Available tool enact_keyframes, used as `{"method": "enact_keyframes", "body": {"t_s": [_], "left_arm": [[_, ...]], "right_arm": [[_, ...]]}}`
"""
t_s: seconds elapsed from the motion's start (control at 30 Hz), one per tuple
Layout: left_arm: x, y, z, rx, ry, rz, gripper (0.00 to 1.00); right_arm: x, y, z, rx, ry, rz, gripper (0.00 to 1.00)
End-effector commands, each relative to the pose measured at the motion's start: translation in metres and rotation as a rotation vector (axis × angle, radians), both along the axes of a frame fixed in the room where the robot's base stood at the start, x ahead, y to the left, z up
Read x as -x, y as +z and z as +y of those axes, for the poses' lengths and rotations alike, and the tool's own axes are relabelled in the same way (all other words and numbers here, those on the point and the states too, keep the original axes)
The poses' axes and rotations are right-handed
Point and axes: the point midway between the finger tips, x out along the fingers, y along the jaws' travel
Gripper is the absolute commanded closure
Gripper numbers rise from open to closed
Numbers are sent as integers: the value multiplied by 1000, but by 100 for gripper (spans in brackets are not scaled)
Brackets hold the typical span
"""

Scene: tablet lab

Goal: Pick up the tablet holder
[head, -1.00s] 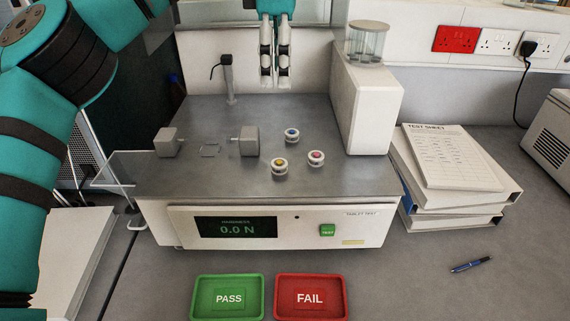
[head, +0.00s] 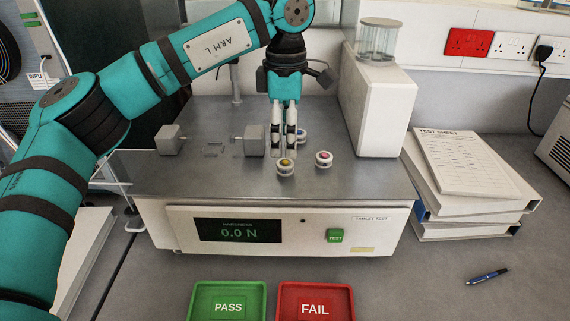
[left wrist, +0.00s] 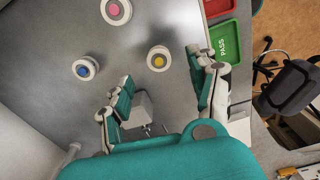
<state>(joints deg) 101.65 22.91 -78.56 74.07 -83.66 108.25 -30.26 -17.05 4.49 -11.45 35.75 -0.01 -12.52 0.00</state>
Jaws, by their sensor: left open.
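Three small round white tablet holders sit on the grey top of the tester. One has a yellow centre (head: 286,168), one a pink centre (head: 324,160), and one a blue centre (head: 302,136), partly hidden behind my gripper. My left gripper (head: 285,140) points down, open and empty, just behind and above the yellow-centred holder. In the left wrist view the yellow-centred holder (left wrist: 158,60) shows between the two spread fingertips, with no contact visible. The blue-centred holder (left wrist: 86,68) and the pink-centred holder (left wrist: 116,10) lie outside the fingers. My right gripper is out of view.
The tester's grey jaw block (head: 254,140) stands left of the holders, and its tall white housing (head: 383,110) at the right. The green PASS tray (head: 229,285) and red FAIL tray (head: 316,287) lie in front. Binders (head: 470,215) are stacked at right.

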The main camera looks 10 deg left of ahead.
Motion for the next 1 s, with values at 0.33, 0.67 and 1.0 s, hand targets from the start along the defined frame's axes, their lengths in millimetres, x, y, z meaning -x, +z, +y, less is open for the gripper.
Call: {"method": "enact_keyframes", "body": {"t_s": [0.33,0.67,1.0], "left_arm": [[-1,-31,6,0,1,3,40],[-2,-59,6,1,-1,-1,40],[-2,-59,6,1,0,-1,67]], "right_arm": [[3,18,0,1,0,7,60],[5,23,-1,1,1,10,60],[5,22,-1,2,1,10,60]]}}
